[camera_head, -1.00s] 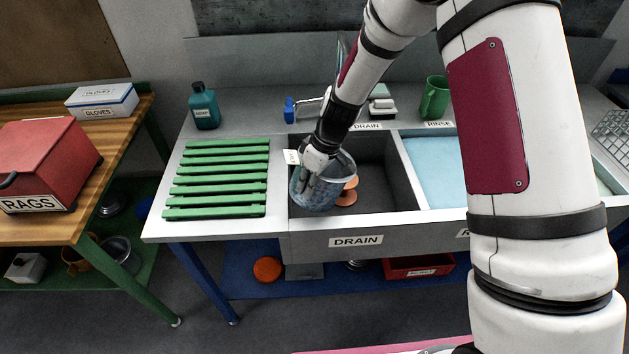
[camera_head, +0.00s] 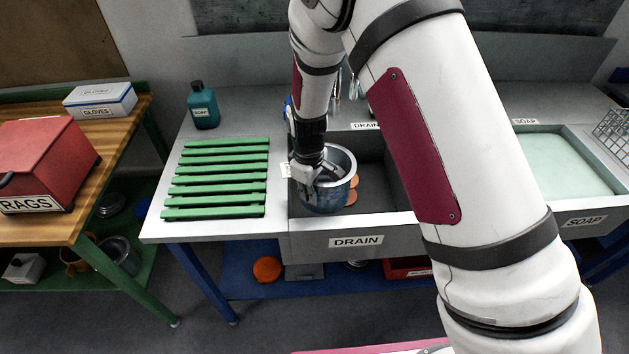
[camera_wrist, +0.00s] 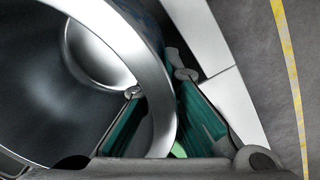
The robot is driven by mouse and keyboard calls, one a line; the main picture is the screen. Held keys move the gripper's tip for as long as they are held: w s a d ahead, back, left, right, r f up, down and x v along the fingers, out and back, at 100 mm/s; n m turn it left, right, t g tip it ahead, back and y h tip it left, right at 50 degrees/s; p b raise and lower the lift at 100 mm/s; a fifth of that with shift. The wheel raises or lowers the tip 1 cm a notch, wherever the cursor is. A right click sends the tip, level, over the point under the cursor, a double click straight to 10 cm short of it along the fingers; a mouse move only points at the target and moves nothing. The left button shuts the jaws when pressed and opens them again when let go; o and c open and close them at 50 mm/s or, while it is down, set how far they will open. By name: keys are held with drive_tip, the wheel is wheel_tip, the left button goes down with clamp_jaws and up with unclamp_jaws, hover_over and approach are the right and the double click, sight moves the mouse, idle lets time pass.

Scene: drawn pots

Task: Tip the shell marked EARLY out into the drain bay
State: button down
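The shell is a grey-blue metal pot (camera_head: 328,200) at the left end of the drain bay (camera_head: 376,170). Its round opening shows and faces up, and the part of the inside I see looks bare. My gripper (camera_head: 308,180) is at its left side, shut on its wall. The wrist view shows the pot (camera_wrist: 60,100) close up, its rim running between the green-padded fingers of my gripper (camera_wrist: 160,85). A pale tag (camera_head: 286,170) shows beside the gripper, its writing unreadable. Orange-brown discs (camera_head: 352,198) lie in the bay just right of the pot, partly hidden by it.
A green slatted rack (camera_head: 216,180) lies left of the bay. A teal soap bottle (camera_head: 203,106) stands behind it. My arm covers the middle basin; the soap basin (camera_head: 565,165) is at right. A bench with a red rags box (camera_head: 45,160) stands at far left.

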idle(0.4)
drive_tip(key=s+r+p, duration=0.3)
drive_tip(key=s+r, duration=0.1)
drive_tip(key=s, duration=0.1)
drive_tip(key=shift+d+p, duration=0.2)
drive_tip(key=shift+p, duration=0.15)
drive_tip(key=shift+a, duration=0.1)
idle(0.3)
